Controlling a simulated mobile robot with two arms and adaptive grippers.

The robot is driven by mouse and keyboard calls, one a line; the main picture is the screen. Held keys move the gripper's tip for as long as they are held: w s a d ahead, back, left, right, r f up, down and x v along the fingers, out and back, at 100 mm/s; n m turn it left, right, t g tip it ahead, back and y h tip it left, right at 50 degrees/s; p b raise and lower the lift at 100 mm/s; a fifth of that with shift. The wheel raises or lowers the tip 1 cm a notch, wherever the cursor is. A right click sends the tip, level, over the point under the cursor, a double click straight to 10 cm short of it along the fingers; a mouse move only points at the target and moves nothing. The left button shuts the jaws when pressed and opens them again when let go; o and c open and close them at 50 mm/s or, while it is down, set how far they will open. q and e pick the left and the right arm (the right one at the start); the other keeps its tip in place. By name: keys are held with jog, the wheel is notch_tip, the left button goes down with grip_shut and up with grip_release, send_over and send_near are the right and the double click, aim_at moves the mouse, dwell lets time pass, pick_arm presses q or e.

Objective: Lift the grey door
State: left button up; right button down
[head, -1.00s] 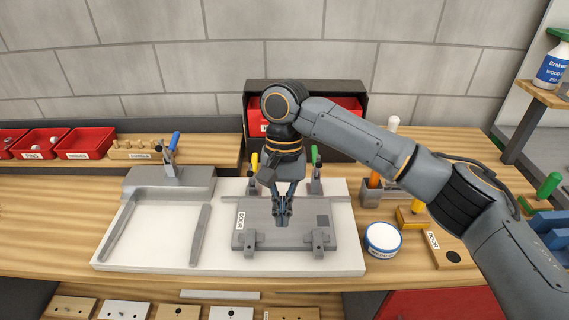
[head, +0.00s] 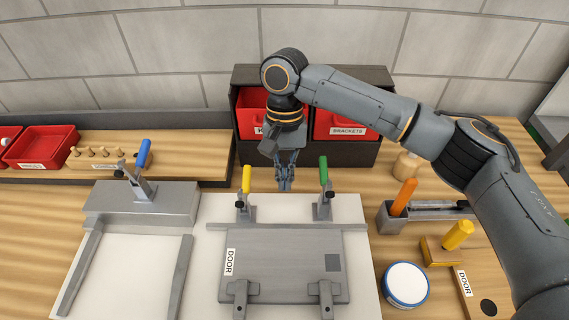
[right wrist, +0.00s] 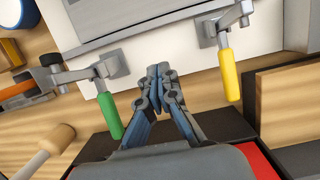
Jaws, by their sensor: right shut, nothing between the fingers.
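The grey door (head: 285,262), a flat plate labelled DOOR, lies on the white board (head: 212,212). Two grey brackets (head: 238,292) sit over its near edge. Behind its far edge stand a yellow-handled clamp (head: 246,180) and a green-handled clamp (head: 324,172), both with handles upright in the head view. My right gripper (head: 285,186) is shut and empty, behind the door and between the two clamps. In the right wrist view its fingertips (right wrist: 158,70) are together, with the green handle (right wrist: 109,116) to the left and the yellow handle (right wrist: 228,75) to the right. My left gripper is not in view.
A dark rack with red bins (head: 340,124) stands close behind my right gripper. A second fixture with a blue-handled clamp (head: 143,154) is at left. A round white tin (head: 404,285), an orange-handled tool (head: 404,195) and a wooden DOOR block (head: 477,295) are at right.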

aim_at(284, 224)
jog(key=p+x, duration=0.1)
jog(key=x, duration=0.4)
jog(key=shift+f, duration=0.4)
jog(key=s, duration=0.1)
jog(key=s+p, duration=0.1)
jog(key=s, duration=0.1)
jog(key=shift+s+r, duration=0.1)
jog(key=shift+r, duration=0.15)
jog(key=shift+s, duration=0.3)
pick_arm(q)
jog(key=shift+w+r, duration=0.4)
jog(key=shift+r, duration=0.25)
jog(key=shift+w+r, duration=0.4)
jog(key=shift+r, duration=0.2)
pick_arm(e)
jog(key=shift+f, duration=0.1)
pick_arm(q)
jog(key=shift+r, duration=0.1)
pick_arm(e)
jog(key=shift+s, duration=0.1)
